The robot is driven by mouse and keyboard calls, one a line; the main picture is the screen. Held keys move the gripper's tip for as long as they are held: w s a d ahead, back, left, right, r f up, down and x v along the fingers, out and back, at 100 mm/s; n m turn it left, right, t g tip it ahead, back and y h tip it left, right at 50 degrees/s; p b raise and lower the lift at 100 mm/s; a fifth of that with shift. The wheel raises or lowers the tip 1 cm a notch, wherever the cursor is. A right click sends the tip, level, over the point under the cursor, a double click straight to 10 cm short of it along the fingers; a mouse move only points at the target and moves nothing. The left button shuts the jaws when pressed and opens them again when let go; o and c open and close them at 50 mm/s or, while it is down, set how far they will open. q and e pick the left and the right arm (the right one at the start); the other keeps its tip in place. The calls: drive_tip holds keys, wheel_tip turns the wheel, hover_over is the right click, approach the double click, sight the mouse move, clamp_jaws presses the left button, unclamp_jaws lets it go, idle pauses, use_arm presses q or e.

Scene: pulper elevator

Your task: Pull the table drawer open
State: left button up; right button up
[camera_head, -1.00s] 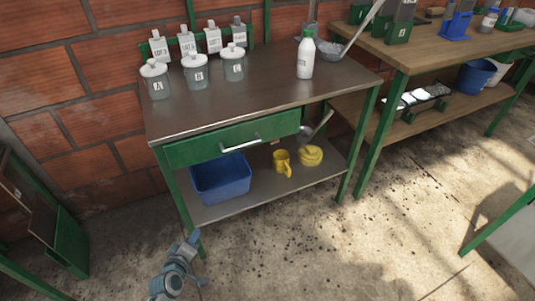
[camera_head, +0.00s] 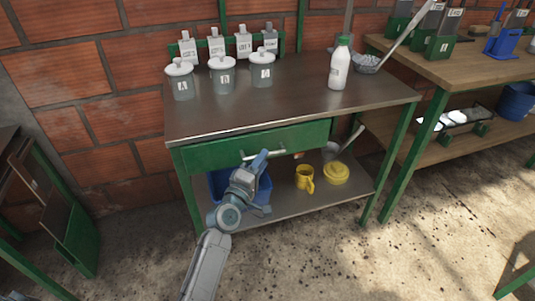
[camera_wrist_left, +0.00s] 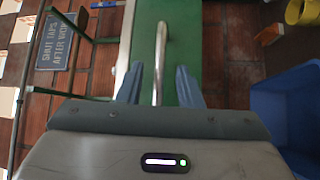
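The table drawer (camera_head: 215,153) has a green front and sits closed under the dark tabletop (camera_head: 300,100). Its metal bar handle (camera_head: 281,151) is partly hidden by my left gripper (camera_head: 260,163). In the left wrist view the handle (camera_wrist_left: 160,50) runs upright in the picture, in front of the green drawer front (camera_wrist_left: 185,35). The two blue fingers of my left gripper (camera_wrist_left: 159,84) stand apart on either side of the handle, with a gap on each side. My right gripper is not in view.
A blue bin (camera_head: 264,188), a yellow mug (camera_head: 304,180) and a yellow round item (camera_head: 336,173) are on the lower shelf (camera_head: 300,205). Lidded jars (camera_head: 222,76) and a white bottle (camera_head: 339,68) stand on the tabletop. The floor in front is clear.

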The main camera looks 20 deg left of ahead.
use_arm(q)
drive_tip(key=shift+x, duration=1.65)
clamp_jaws()
